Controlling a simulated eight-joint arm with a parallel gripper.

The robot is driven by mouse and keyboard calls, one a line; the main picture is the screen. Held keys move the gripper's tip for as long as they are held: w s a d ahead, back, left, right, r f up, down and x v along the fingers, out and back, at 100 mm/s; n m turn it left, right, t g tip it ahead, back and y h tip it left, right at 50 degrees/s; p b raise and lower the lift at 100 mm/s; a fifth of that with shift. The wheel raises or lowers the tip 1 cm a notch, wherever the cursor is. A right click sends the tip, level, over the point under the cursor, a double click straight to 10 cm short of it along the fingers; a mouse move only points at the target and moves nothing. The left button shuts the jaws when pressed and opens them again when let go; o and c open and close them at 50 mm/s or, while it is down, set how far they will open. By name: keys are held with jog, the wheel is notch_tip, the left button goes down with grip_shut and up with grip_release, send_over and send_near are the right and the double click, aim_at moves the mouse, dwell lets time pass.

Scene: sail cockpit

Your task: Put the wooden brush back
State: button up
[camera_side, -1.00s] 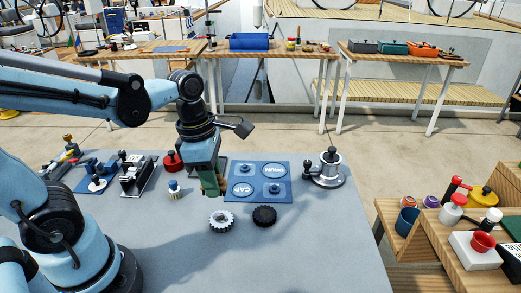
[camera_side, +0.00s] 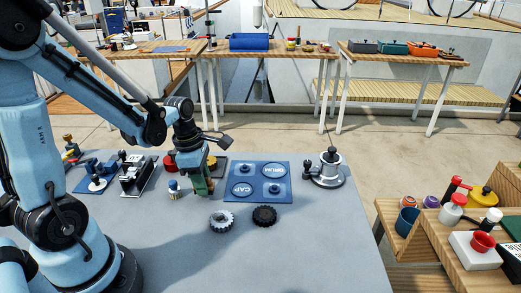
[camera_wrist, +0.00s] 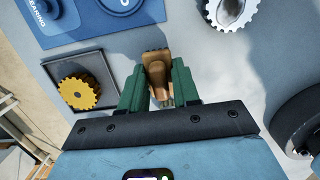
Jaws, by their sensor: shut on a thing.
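The wooden brush (camera_wrist: 157,72) is a brown piece held upright between the green fingers of my gripper (camera_wrist: 158,88) in the wrist view. My gripper is shut on it. In the side view my gripper (camera_side: 203,187) is low over the grey table, left of the blue mat and behind the silver gear. The brush is mostly hidden by the fingers there. I cannot tell whether its lower end touches the table.
A dark tray (camera_wrist: 102,67) with a yellow gear (camera_wrist: 78,94) lies beside my gripper. Near it are a blue mat (camera_side: 258,195), a silver gear (camera_side: 221,221), a black gear (camera_side: 264,215) and a small white-and-blue item (camera_side: 174,190). A silver winch (camera_side: 327,170) stands right. The front table is clear.

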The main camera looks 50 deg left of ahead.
jog(key=shift+f, duration=0.8)
jog(key=shift+f, duration=0.1)
jog(key=o, duration=1)
